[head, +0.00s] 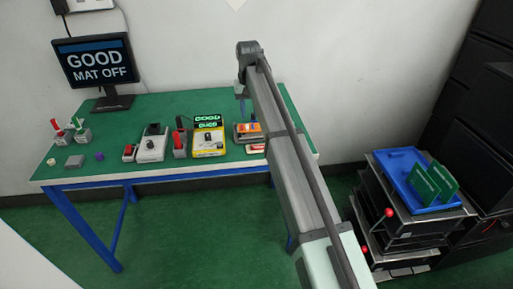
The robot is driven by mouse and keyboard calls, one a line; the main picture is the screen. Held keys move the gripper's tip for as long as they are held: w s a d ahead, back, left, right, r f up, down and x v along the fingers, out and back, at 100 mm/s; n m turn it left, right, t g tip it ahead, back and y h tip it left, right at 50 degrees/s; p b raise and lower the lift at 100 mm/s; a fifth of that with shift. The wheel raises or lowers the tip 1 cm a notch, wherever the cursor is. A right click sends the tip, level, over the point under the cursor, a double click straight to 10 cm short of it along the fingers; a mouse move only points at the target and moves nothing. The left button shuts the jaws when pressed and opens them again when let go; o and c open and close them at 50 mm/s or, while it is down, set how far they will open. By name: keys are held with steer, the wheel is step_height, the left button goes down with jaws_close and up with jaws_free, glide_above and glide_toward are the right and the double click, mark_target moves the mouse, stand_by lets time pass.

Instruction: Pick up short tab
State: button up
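I cannot tell which piece is the short tab. Small loose pieces lie at the table's left end: a flat grey block (75,161), a purple piece (99,156) and a beige piece (51,162). My gripper (243,104) hangs at the far end of my arm, over the right part of the green table (180,105). It is far to the right of the loose pieces. Its fingers are small and partly hidden by my arm, so their opening does not show. Just below it is a grey fixture with an orange top (249,131), partly covered by my arm.
Along the table stand lever fixtures with red and green handles (80,132), a grey box (152,144), a red-handled block (180,140) and a yellow meter (208,142). A monitor (95,62) reads "GOOD MAT OFF". A blue tray (400,180) with green boards sits right.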

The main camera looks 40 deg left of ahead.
mark_target(259, 146)
step_height(259, 146, down, 14)
steer(key=shift+w+d+r, duration=0.1)
steer(key=shift+r, duration=0.05)
jaws_close()
stand_by(0.8)
